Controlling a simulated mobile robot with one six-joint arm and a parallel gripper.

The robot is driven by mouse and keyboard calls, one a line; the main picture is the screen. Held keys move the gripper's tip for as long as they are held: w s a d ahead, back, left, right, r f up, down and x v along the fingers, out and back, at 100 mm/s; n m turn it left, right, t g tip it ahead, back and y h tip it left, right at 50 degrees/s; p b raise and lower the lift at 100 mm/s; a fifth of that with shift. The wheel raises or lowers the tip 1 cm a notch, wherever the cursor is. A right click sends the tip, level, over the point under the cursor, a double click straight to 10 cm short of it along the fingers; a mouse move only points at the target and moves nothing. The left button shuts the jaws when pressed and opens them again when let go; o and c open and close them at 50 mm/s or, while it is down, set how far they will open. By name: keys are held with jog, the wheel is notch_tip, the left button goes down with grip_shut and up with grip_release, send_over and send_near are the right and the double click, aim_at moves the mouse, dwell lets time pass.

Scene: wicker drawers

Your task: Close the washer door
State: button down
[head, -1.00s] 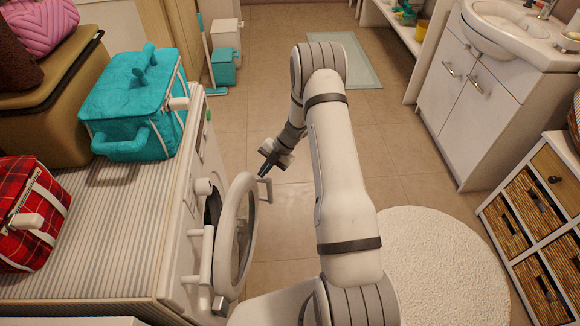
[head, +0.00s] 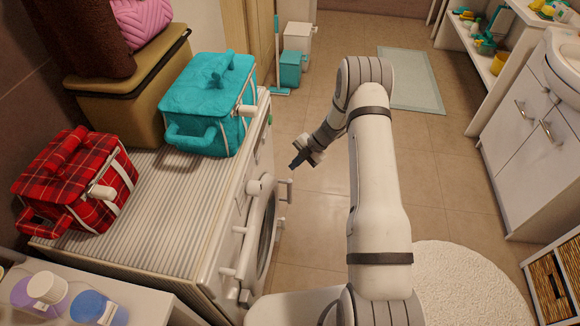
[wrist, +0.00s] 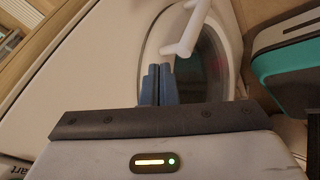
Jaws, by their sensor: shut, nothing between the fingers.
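The washer (head: 232,230) stands at left with a striped top. Its round door (head: 262,240), a pale ring with dark glass, sits close to the washer's front; I cannot tell whether it is fully shut. A white handle (head: 287,190) sticks out from the door's far side. My gripper (head: 295,164) is shut and empty, just beyond the handle in the head view. In the wrist view its blue-grey fingers (wrist: 157,85) are together in front of the door's rim (wrist: 152,48), with the handle (wrist: 188,30) up and to the right. Contact with the door cannot be made out.
A teal bag (head: 212,105) and a red plaid bag (head: 75,180) stand on the washer. A brown box (head: 125,100) is behind them. Bottles (head: 95,308) are at near left. The floor (head: 320,200) between washer and arm is clear. A round rug (head: 460,285) lies at right.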

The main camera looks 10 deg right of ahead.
jog(key=p+v, duration=0.1)
jog(key=v, duration=0.1)
jog(key=w+p+v, duration=0.1)
jog(key=v, duration=0.1)
jog(key=shift+d+r, duration=0.25)
jog(key=shift+r, duration=0.05)
jog(key=shift+r, duration=0.1)
